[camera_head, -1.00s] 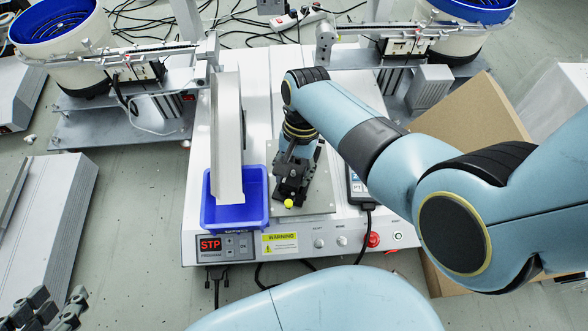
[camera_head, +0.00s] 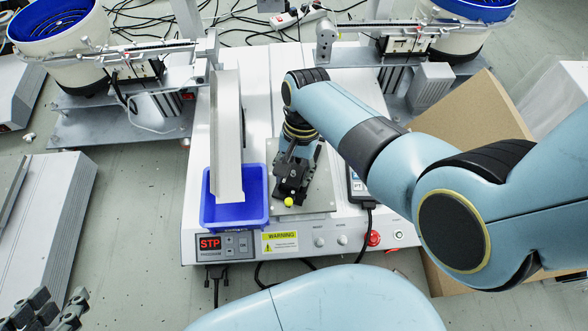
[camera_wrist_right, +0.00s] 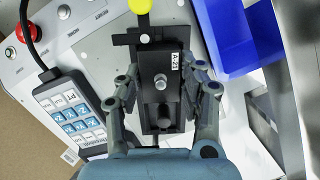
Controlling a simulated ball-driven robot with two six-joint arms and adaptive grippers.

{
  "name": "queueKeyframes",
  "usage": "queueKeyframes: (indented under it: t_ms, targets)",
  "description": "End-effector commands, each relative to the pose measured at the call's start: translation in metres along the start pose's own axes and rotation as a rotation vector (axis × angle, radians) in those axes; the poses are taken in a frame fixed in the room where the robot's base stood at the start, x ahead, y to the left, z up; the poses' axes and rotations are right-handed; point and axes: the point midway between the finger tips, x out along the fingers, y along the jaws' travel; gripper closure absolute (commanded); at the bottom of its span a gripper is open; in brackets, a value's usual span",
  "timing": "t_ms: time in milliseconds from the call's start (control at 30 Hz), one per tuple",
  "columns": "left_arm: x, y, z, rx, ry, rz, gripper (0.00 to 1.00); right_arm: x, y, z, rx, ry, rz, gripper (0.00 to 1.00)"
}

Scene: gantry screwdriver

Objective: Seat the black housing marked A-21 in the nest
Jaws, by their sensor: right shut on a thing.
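The black housing marked A-21 (camera_wrist_right: 163,70) lies between the fingers of my right gripper (camera_wrist_right: 163,92) in the right wrist view, its white label facing the camera. My right gripper is shut on it by its two long sides. The black nest (camera_wrist_right: 122,54) with a yellow ball knob (camera_wrist_right: 139,5) is right at the housing's far end. The housing hides much of the nest, so I cannot tell whether it sits fully down. In the head view my right gripper (camera_head: 291,172) points down over the grey plate. My left gripper (camera_head: 45,312) is partly cut off at bottom left, away from the nest.
A blue bin (camera_head: 235,218) stands left of the nest under a tall pale chute (camera_head: 227,140). A handheld keypad (camera_wrist_right: 72,115) lies on the other side. The white machine's front (camera_head: 300,245) has buttons and a red knob (camera_head: 373,239). Bowl feeders stand behind.

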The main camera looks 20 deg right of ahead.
Motion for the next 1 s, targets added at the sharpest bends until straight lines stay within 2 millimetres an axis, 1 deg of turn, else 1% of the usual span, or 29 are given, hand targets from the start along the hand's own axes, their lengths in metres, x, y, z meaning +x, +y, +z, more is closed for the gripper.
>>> queueKeyframes:
  t_ms: [267,300,500,800,867,967,1000]
  targets:
    - [0.002,0.000,0.003,0.000,-0.004,0.000,0.67,0.005,0.000,-0.001,0.000,0.000,0.000,1.00]
    - [0.002,0.000,0.003,0.000,-0.004,0.000,0.67,0.004,0.000,-0.001,0.000,0.000,0.000,0.60]
    - [0.001,0.000,0.003,0.000,-0.003,0.000,0.67,0.004,0.000,-0.001,0.000,0.000,0.000,0.35]
    - [0.001,0.000,0.003,0.000,-0.003,0.000,0.67,0.002,0.000,-0.001,0.000,0.001,-0.001,0.35]
    - [0.001,0.000,0.003,0.000,-0.003,0.000,0.67,-0.003,0.000,-0.001,0.000,0.002,-0.002,0.35]
    - [0.001,0.000,0.003,0.000,-0.003,0.000,0.67,-0.017,-0.001,-0.002,0.000,0.003,-0.003,0.35]
    - [0.001,0.000,0.003,0.000,-0.003,0.000,0.67,-0.025,-0.001,-0.002,0.000,0.003,-0.004,0.35]
